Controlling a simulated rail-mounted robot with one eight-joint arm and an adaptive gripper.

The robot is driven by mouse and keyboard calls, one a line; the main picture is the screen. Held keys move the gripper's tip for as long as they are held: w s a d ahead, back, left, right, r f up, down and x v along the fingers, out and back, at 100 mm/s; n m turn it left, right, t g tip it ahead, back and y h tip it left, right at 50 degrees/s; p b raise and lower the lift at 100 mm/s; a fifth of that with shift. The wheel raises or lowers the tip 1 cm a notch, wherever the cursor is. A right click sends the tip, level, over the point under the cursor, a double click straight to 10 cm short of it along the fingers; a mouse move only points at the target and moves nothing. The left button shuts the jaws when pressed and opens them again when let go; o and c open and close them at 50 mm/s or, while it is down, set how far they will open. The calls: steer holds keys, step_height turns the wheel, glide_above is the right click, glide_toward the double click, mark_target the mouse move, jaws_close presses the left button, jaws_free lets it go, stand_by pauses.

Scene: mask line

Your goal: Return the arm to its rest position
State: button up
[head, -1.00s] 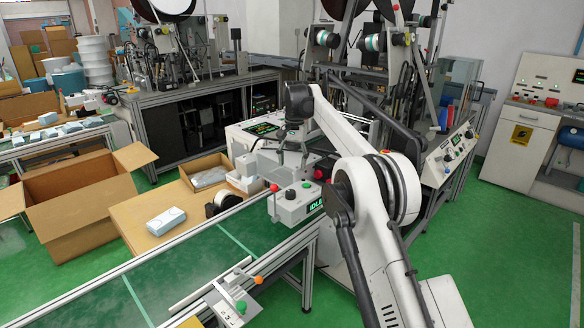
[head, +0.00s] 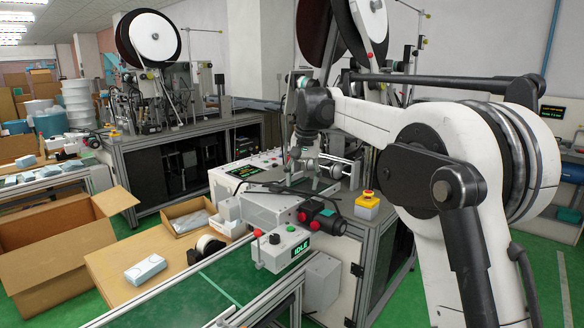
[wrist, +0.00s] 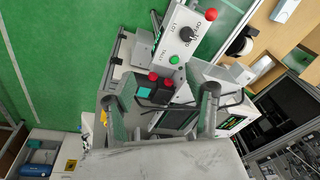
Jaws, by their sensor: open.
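My arm (head: 385,122) is white with dark joints and reaches leftward over the machine in the head view. My gripper (head: 308,168) hangs from its far end, pointing down above the machine's top. In the wrist view, the two fingers of my gripper (wrist: 160,100) stand well apart. I see nothing held between them. The machine's controls show beyond the fingers, including a grey box with a red knob and a green button (wrist: 174,60). Contact between the fingertips and the machine cannot be made out.
The control box with an IDLE display (head: 297,250) and the green conveyor (head: 205,290) lie in front of the machine. A yellow-based red button (head: 367,204) stands to the right of my gripper. An open cardboard box (head: 60,240) and a wooden table (head: 125,265) are at left.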

steer(key=s+d+r+t, duration=0.2)
steer(key=s+d, duration=0.4)
steer(key=s, duration=0.6)
steer(key=s+d+r+t, duration=0.1)
steer(key=s+d+r, duration=0.35)
steer(key=s, duration=0.75)
steer(key=s+d+f+n+t, duration=0.1)
steer(key=s+d+f, duration=0.2)
steer(key=s+f, duration=0.4)
steer(key=s+d+f+t, duration=0.1)
steer(key=s+d+f, duration=0.2)
steer(key=s+f, duration=0.5)
steer(key=s, duration=0.7)
steer(key=shift+d+n+h, duration=0.3)
steer(key=shift+n+h, duration=0.1)
steer(key=shift+s, duration=0.1)
steer(key=shift+c, duration=0.5)
